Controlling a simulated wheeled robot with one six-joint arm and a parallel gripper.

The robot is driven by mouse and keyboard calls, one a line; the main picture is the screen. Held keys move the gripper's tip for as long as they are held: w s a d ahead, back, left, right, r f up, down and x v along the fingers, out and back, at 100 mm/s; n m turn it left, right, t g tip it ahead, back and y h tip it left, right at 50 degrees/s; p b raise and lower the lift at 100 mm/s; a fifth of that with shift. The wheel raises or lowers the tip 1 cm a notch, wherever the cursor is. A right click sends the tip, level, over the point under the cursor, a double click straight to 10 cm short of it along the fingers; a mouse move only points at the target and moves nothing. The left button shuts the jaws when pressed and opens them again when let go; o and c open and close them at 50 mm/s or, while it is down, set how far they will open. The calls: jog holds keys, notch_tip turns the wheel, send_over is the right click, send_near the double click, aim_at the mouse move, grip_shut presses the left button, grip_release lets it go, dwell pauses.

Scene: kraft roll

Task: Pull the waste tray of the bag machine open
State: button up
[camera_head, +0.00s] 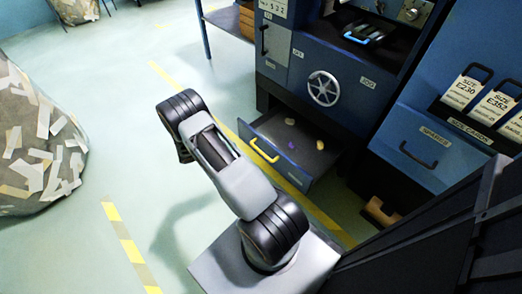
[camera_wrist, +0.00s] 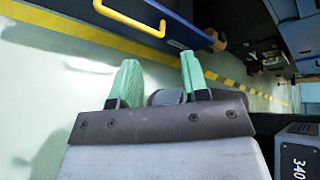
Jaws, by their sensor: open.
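The waste tray (camera_head: 291,172) stands out from the bottom of the blue bag machine (camera_head: 345,88) in the head view, its inside showing. Small yellowish bits and a purple bit lie in it. Its yellow handle (camera_head: 265,150) is on the front panel. In the wrist view the handle (camera_wrist: 130,18) crosses the top left, on the dark blue tray front (camera_wrist: 188,32). My gripper (camera_wrist: 161,78) is open, its green fingertips apart with nothing between them. The handle is beyond the fingertips and not between them. In the head view my fingers are hidden behind my arm.
A drawer marked spares (camera_head: 425,150) with a dark handle is right of the machine. A brown object (camera_head: 380,211) lies low beneath it. A large paper-covered heap (camera_head: 35,145) stands at left. Yellow floor lines (camera_head: 127,240) cross the open floor left of my arm.

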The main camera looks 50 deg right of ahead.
aim_at(261, 151)
jog(key=s+d+f+n+t+h+p, duration=0.1)
jog(key=s+d+f+n+t+h, duration=0.1)
jog(key=f+n, duration=0.4)
jog(key=s+d+f+n+t+h, duration=0.1)
jog(key=f+n, duration=0.4)
jog(key=f, duration=0.2)
jog(key=b+x, duration=0.2)
jog(key=x, duration=1.1)
jog(key=shift+d, duration=0.15)
jog(key=shift+c, duration=0.4)
grip_shut()
